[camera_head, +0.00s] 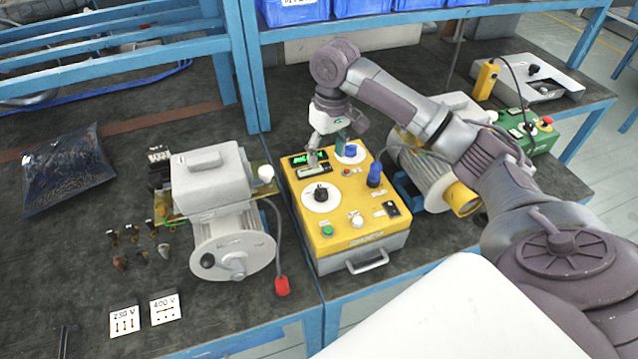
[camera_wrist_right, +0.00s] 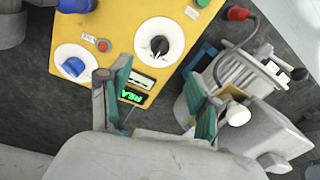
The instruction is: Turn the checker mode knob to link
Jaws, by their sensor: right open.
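The checker is a yellow box (camera_head: 335,225) on the bench; it also shows in the right wrist view (camera_wrist_right: 115,25). It has a black knob (camera_head: 321,194) on a white dial and a blue knob (camera_head: 350,151) on another white dial. The wrist view shows the black knob (camera_wrist_right: 160,45) and blue knob (camera_wrist_right: 73,67) too. I cannot read which is the mode knob. My right gripper (camera_head: 326,157) is open over the checker's far end, by the green display (camera_wrist_right: 132,97), its fingers (camera_wrist_right: 157,82) around neither knob. My left gripper is not in view.
A grey motor (camera_head: 232,240) with a red-tipped cable stands left of the checker; another motor (camera_head: 425,165) stands to its right. A blue plug-like part (camera_head: 375,175) rises from the checker's right side. Blue bench posts and bins (camera_head: 295,10) are behind.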

